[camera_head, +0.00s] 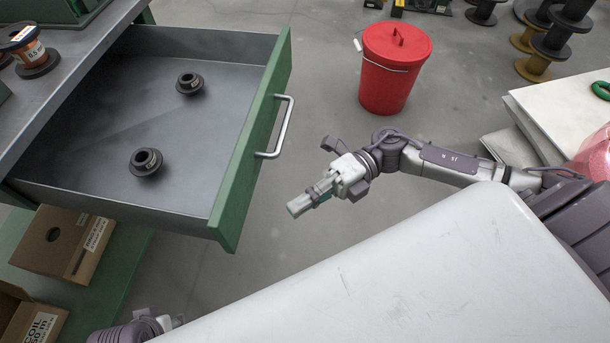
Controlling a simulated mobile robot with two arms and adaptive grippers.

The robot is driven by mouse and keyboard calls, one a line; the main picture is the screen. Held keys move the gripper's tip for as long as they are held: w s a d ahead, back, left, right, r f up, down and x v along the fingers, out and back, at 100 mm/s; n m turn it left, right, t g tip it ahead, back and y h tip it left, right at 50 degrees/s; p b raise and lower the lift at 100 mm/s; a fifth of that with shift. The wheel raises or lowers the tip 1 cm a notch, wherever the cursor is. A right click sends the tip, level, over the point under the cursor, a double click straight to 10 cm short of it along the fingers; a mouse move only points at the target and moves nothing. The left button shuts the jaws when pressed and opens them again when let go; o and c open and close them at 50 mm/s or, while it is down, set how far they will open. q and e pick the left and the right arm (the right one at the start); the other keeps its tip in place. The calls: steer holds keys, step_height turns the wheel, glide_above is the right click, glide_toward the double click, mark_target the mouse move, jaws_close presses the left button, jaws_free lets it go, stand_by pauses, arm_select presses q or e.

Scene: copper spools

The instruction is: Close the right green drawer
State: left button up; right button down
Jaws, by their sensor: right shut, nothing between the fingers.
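The green drawer (250,148) stands pulled far out from the workbench at the left of the head view. Its grey metal tray (150,120) holds two small dark spools, one farther back (190,83) and one nearer (146,161). A silver bar handle (277,127) is on the outer face of the green front. My right gripper (298,207) is shut and empty, to the right of the drawer front and apart from it, pointing left. Part of my left arm shows at the bottom left edge; its gripper fingers are not visible.
The grey bench top (62,72) carries a copper spool (30,50). Cardboard boxes (62,243) lie below the drawer. A red bucket (395,65) stands on the floor behind my right arm. Several large spools (553,40) stand at the far right. Bare floor lies between drawer and gripper.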

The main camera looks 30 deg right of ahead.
mark_target(233, 227)
steer(key=a, duration=0.7)
steer(key=shift+w+a, duration=0.25)
steer(key=shift+w, duration=0.15)
arm_select(q)
steer(key=shift+r, duration=0.3)
arm_select(e)
steer(key=shift+w+a, duration=0.35)
steer(key=shift+a, duration=0.15)
steer(key=shift+w+a, duration=0.1)
